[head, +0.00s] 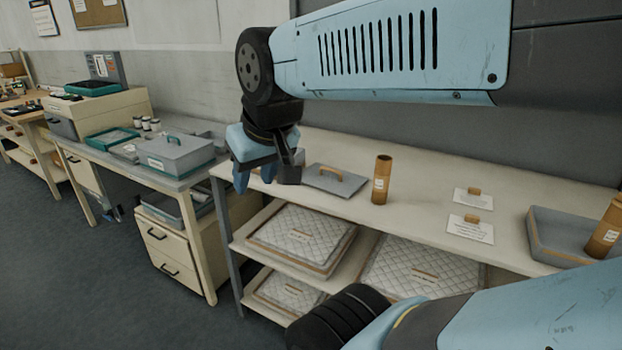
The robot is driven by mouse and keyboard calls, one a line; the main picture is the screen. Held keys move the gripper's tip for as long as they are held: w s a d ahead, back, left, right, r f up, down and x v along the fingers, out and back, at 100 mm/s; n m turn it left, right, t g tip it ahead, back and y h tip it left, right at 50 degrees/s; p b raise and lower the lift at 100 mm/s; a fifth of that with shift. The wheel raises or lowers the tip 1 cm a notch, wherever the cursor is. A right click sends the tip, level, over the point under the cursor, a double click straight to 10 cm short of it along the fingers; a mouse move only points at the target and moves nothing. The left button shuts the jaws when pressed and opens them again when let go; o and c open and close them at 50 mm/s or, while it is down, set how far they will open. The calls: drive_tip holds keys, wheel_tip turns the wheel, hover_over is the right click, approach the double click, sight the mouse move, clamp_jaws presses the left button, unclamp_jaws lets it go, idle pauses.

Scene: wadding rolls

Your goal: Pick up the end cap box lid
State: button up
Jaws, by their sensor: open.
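A flat grey lid (322,183) with a tan bar handle (338,174) lies on the pale bench top, toward its left end. It looks like the end cap box lid, though I can read no label on it. My gripper (262,176) is open, with its blue fingers pointing down, just left of the lid in the picture. It appears apart from the lid and holds nothing that I can see. My gripper hides part of the bench's left end and whatever is behind it.
A brown tube (381,180) stands upright right of the lid. Two white cards (470,229) (473,198) with tan blocks lie farther right. A grey open tray (549,246) and another tube (605,232) are at far right. A grey lidded box (176,158) sits on the left desk.

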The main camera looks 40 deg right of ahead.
drive_tip(key=m+g+h, duration=0.4)
drive_tip(key=m+h, duration=0.3)
drive_tip(key=m, duration=2.6)
approach(332, 170)
drive_tip(key=shift+x, duration=4.5)
drive_tip(key=shift+c, duration=0.4)
clamp_jaws()
